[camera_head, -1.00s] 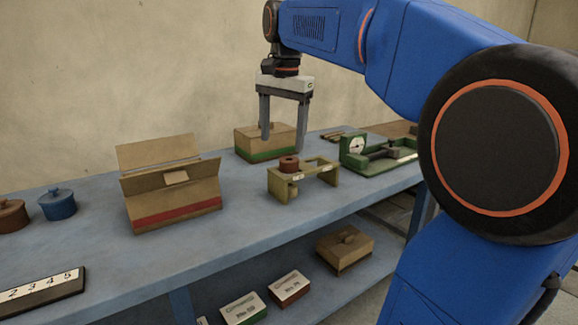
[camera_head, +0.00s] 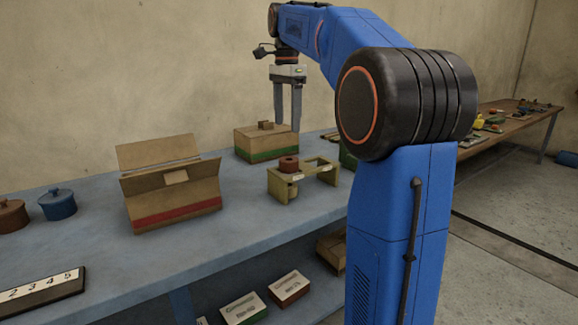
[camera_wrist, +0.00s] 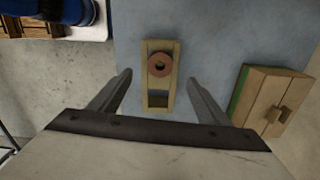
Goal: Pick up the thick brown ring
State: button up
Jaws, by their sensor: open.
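The thick brown ring (camera_head: 289,164) sits on the left part of a small tan wooden stand (camera_head: 305,179) on the blue-grey bench. In the wrist view the ring (camera_wrist: 160,64) lies at the far end of the stand (camera_wrist: 158,99), its hole facing up. My gripper (camera_head: 287,120) is open and empty, pointing down above the bench, behind and above the stand in the head view. In the wrist view its fingers (camera_wrist: 158,80) are spread wide, with the stand between and beyond them.
A closed box with a green band (camera_head: 266,143) stands behind the stand; in the wrist view it is at right (camera_wrist: 268,100). An open carton with a red band (camera_head: 171,190) stands left. Lidded pots (camera_head: 57,204) are farther left. Small boxes (camera_head: 288,288) lie on the lower shelf.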

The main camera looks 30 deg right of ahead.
send_over(289, 159)
jog(key=f, duration=0.6)
jog(key=shift+s+a+f, duration=0.15)
jog(key=shift+a+f, duration=0.25)
jog(key=shift+d+f, duration=0.2)
jog(key=shift+f, duration=1.15)
jog(key=shift+d+f, duration=0.15)
jog(key=shift+f, duration=1.15)
jog(key=c, duration=1.3)
jog(key=shift+o, duration=0.2)
